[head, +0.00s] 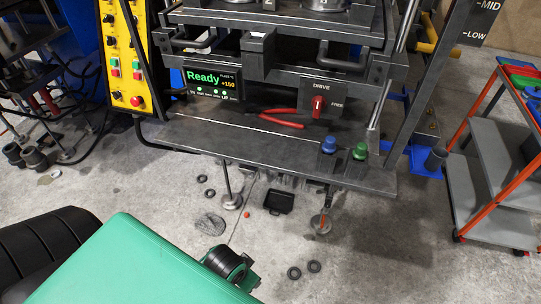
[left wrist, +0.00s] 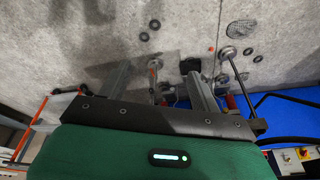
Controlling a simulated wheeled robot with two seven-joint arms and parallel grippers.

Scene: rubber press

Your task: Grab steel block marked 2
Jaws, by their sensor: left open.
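My right gripper is not in view.
A yellow control panel (head: 124,45) stands left, a red-framed cart (head: 490,160) right. Black rings (head: 294,273) and a black tray (head: 279,202) lie on the floor.

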